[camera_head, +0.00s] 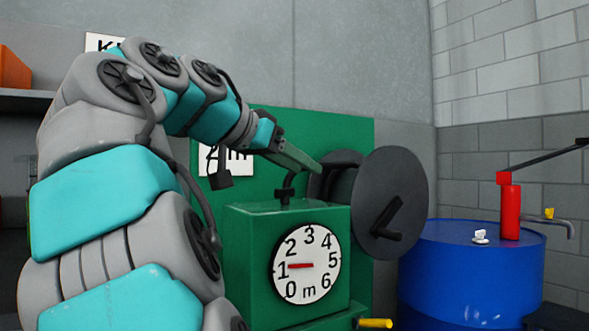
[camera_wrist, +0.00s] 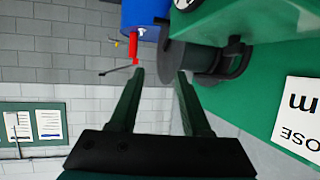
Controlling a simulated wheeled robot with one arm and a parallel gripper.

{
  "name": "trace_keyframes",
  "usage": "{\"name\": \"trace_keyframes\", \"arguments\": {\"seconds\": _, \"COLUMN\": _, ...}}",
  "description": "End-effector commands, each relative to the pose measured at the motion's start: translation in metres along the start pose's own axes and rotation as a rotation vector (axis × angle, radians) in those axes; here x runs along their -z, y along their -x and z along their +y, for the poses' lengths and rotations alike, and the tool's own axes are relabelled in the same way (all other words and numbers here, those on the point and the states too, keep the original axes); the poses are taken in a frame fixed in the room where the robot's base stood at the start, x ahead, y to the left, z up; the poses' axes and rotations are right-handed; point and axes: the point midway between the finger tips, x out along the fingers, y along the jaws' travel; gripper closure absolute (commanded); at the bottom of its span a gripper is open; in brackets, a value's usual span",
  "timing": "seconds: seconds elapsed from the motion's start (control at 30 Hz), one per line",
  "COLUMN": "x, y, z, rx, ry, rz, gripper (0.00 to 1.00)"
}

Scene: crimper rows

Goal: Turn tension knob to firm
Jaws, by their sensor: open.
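No knob with a tension or firm label can be read in either view. A green box (camera_head: 238,250) carries a round white dial (camera_head: 308,285), numbered 0 to 6 with an "m"; its red needle points left, near 1. A black fitting (camera_head: 286,190) stands on top of the box, and a yellow-ended part (camera_head: 375,323) sticks out low at its right. I cannot tell if either is the tension knob. My gripper (camera_head: 314,166) is above the box, beside the dark reel. In the wrist view my gripper (camera_wrist: 160,75) is open and empty, its fingers towards the reel (camera_wrist: 175,52).
The reel's large grey disc (camera_head: 402,185) has a black handle. A blue drum (camera_head: 470,270) with a red pump (camera_head: 510,210) stands at the right. A white sign (camera_wrist: 300,115) is on the green panel. A noticeboard (camera_wrist: 35,160) hangs on the wall.

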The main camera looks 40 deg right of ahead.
Motion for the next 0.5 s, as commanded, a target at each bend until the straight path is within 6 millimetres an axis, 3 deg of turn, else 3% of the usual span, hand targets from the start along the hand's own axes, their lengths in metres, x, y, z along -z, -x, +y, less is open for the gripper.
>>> {"name": "trace_keyframes", "arguments": {"seconds": 0.23, "x": 0.0, "y": 0.0, "z": 0.0, "rx": 0.0, "ry": 0.001, "rz": -0.001, "gripper": 0.51}}
{"name": "trace_keyframes", "arguments": {"seconds": 0.37, "x": 0.0, "y": -0.003, "z": 0.001, "rx": 0.026, "ry": 0.017, "rz": -0.013, "gripper": 0.37}}
{"name": "trace_keyframes", "arguments": {"seconds": 0.5, "x": 0.001, "y": -0.017, "z": 0.003, "rx": 0.167, "ry": 0.103, "rz": -0.066, "gripper": 0.21}}
